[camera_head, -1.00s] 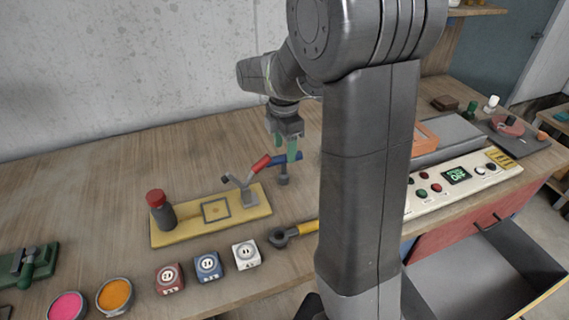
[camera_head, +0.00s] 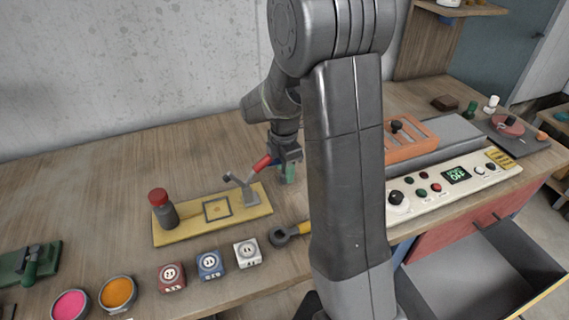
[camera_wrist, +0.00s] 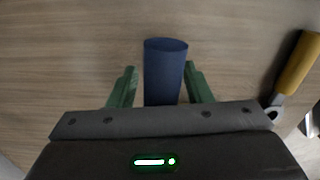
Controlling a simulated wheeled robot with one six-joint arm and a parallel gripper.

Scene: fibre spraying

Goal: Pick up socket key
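The socket key has a blue handle, seen as a blue cylinder (camera_wrist: 165,75) in the wrist view. My gripper (camera_wrist: 161,69) has its two green fingers spread on either side of the handle. A gap shows at the left finger; the right finger is very close to the handle, and contact there cannot be told. In the head view my gripper (camera_head: 289,172) is low over the bench, behind the yellow board's right end, and largely hides the key. The key's lower part is hidden in the wrist view.
A yellow board (camera_head: 185,232) with a red-handled lever clamp stands beside my gripper. A yellow-handled wrench (camera_head: 279,237) lies in front, also in the wrist view (camera_wrist: 298,66). Several labelled cubes (camera_head: 210,265) line the front. A control panel (camera_head: 455,180) is at right, above an open drawer.

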